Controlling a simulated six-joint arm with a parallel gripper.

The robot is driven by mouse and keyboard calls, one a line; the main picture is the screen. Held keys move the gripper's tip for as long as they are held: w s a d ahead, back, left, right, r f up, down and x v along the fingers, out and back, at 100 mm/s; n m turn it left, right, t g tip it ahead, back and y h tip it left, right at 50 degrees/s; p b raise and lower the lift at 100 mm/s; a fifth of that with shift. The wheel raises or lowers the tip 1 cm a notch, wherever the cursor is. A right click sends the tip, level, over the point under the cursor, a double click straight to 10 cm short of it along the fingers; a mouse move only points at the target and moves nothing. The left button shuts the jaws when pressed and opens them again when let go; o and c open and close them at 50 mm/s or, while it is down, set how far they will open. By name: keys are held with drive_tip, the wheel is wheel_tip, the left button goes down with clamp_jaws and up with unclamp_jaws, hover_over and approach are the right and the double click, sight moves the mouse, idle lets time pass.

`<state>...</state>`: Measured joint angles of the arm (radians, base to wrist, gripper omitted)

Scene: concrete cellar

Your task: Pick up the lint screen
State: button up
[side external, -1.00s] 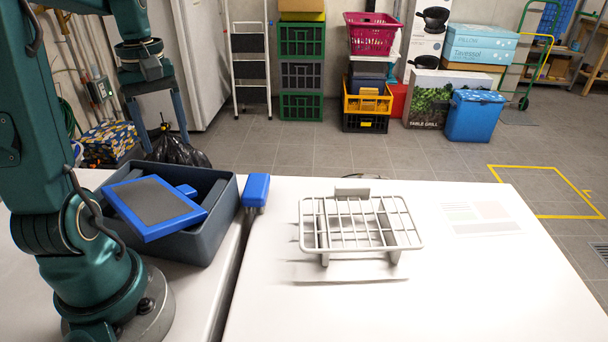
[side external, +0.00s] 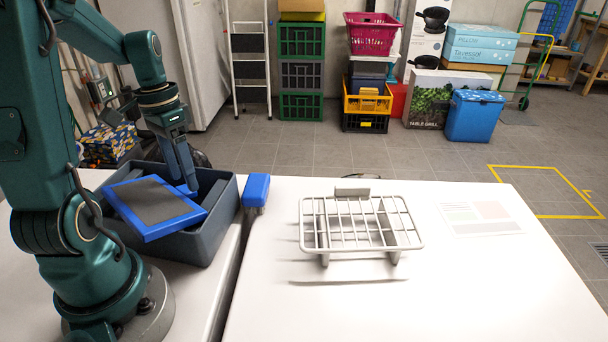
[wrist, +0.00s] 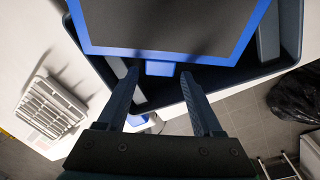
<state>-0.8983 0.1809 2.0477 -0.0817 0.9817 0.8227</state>
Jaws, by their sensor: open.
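The lint screen (side external: 158,208), a blue frame with a dark grey mesh, lies tilted in the dark grey bin (side external: 218,224), its near left corner over the rim. Its small blue tab points toward my gripper. In the wrist view the lint screen (wrist: 170,25) fills the top, and its tab (wrist: 160,68) sits between the fingertips or just beyond them. My gripper (wrist: 160,74) is open, with a finger on either side of the tab. In the side view my gripper (side external: 191,188) is at the tab, and the fingers partly hide it.
A pale wire rack (side external: 360,222) stands on the white table (side external: 480,290). The table's right part is clear apart from a flat printed sheet (side external: 480,218).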

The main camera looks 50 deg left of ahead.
drive_tip(key=shift+d+f, duration=0.1)
drive_tip(key=shift+f, duration=1.15)
clamp_jaws()
drive_tip(key=shift+r, duration=0.1)
